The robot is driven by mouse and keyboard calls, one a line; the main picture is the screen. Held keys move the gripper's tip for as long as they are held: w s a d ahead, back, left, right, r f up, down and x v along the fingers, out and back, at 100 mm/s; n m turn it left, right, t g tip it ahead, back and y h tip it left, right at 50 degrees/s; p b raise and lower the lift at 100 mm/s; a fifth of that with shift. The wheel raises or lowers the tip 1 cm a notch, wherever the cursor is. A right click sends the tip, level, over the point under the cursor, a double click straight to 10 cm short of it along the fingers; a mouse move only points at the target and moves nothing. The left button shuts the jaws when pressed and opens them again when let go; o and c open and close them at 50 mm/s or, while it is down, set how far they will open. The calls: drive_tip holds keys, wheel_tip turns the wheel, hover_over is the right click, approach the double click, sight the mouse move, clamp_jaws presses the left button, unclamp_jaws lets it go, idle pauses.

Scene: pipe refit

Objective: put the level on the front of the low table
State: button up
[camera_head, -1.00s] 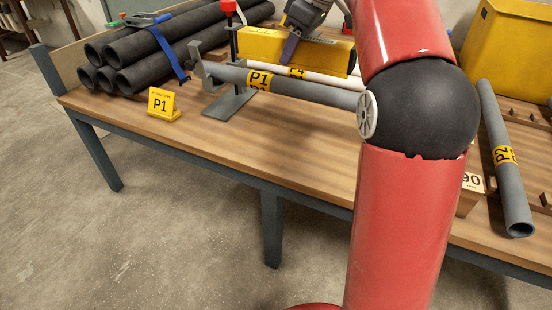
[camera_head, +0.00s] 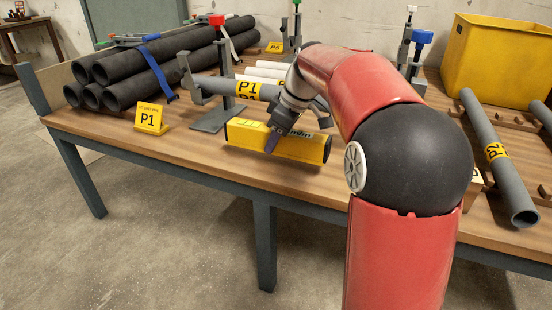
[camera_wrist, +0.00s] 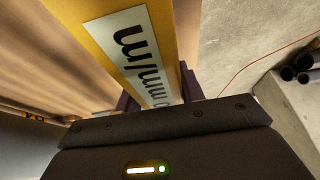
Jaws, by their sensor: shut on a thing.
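The level (camera_head: 311,148) is a long yellow bar with a label, seen in the head view over the front part of the wooden-topped table (camera_head: 215,160). My gripper (camera_head: 272,141) is shut across the middle of the level, with one dark finger showing on its near face. The level lies roughly along the table's front edge. I cannot tell whether its underside touches the top. In the wrist view, the level (camera_wrist: 140,45) runs between the dark fingers, its printed label facing the camera.
Behind the level, a grey P1 pipe (camera_head: 222,86) rests on a stand with a red knob (camera_head: 216,19). A yellow P1 sign (camera_head: 151,118) and stacked black pipes (camera_head: 135,90) are to the left. A P2 pipe (camera_head: 485,135) and yellow bin (camera_head: 500,62) are right.

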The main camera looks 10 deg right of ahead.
sight(295, 134)
drive_tip(key=shift+f+b, duration=0.55)
drive_tip(key=shift+f, duration=1.65)
drive_tip(key=shift+f, duration=0.1)
drive_tip(key=shift+f, duration=0.15)
drive_tip(key=o, duration=1.3)
drive_tip(key=shift+c, duration=0.2)
drive_tip(key=p+v, duration=0.2)
drive_tip(key=v, duration=0.9)
drive_tip(key=shift+r+p, duration=0.35)
drive_tip(key=shift+r, duration=0.1)
drive_tip(key=shift+d+r, duration=0.1)
drive_tip(key=shift+r, duration=0.2)
drive_tip(key=shift+s, duration=0.15)
